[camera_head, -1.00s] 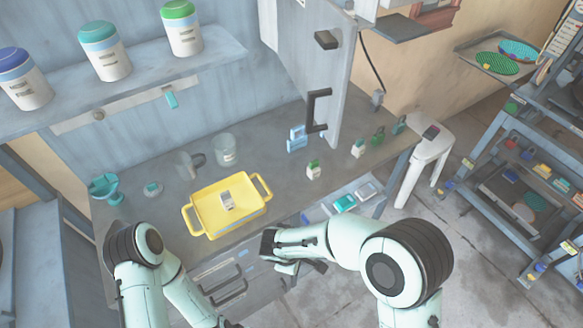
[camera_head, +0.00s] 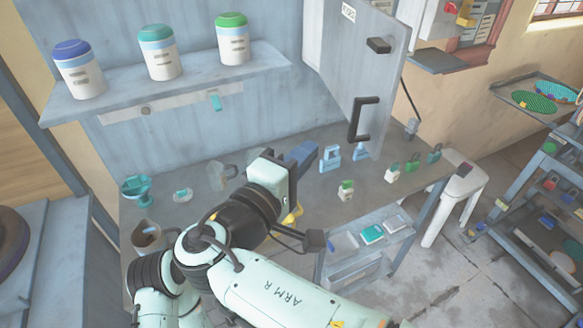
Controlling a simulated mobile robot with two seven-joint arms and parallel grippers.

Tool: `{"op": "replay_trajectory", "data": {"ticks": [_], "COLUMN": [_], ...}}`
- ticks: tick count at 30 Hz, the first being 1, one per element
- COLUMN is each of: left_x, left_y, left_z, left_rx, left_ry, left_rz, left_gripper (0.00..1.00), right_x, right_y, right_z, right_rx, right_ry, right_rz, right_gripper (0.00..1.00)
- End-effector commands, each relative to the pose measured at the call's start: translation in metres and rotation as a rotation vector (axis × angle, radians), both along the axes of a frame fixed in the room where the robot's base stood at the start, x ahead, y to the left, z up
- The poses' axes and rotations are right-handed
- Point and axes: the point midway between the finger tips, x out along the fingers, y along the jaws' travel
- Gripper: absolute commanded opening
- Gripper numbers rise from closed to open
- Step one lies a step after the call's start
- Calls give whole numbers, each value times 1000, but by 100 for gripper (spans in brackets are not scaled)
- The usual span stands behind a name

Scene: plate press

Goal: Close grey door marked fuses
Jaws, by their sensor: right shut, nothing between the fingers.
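The grey door (camera_head: 355,70) stands open at the upper right, swung out from the wall over the worktop. Its small white label (camera_head: 348,12) is near the top edge. A black latch block (camera_head: 378,45) and a black bracket handle (camera_head: 362,119) sit on its face. My right gripper (camera_head: 308,153) is raised over the worktop, left of the door handle and apart from it. Its fingers are shut and empty.
A blue padlock-like item (camera_head: 330,157) and several small padlocks stand below the door on the worktop (camera_head: 300,190). The yellow tray (camera_head: 293,214) is mostly hidden behind my right arm. Three lidded jars stand on the wall shelf (camera_head: 200,84). A white stool (camera_head: 455,195) is at right.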

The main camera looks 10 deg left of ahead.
Motion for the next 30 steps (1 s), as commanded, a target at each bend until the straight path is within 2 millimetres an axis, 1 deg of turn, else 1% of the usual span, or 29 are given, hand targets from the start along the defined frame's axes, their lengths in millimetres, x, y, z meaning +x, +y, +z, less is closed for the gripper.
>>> {"op": "replay_trajectory", "data": {"ticks": [1,5,9,15,26,30], "left_x": [0,-1,-1,-1,-1,0], "left_y": [0,0,0,0,0,0], "left_z": [1,2,1,0,0,-1], "left_rx": [0,0,0,0,0,0], "left_ry": [1,4,3,2,2,0], "left_rz": [0,0,0,0,0,1], "left_gripper": [43,43,43,43,43,43], "right_x": [12,36,43,48,49,49], "right_y": [-6,-15,-36,-49,-51,-55], "right_z": [0,0,-1,-1,-1,-1], "right_rx": [-1,-1,-1,-1,-1,1], "right_ry": [0,1,1,2,2,2], "right_rz": [-5,-3,-2,1,1,7], "right_gripper": [0,0,0,0,0,0]}}
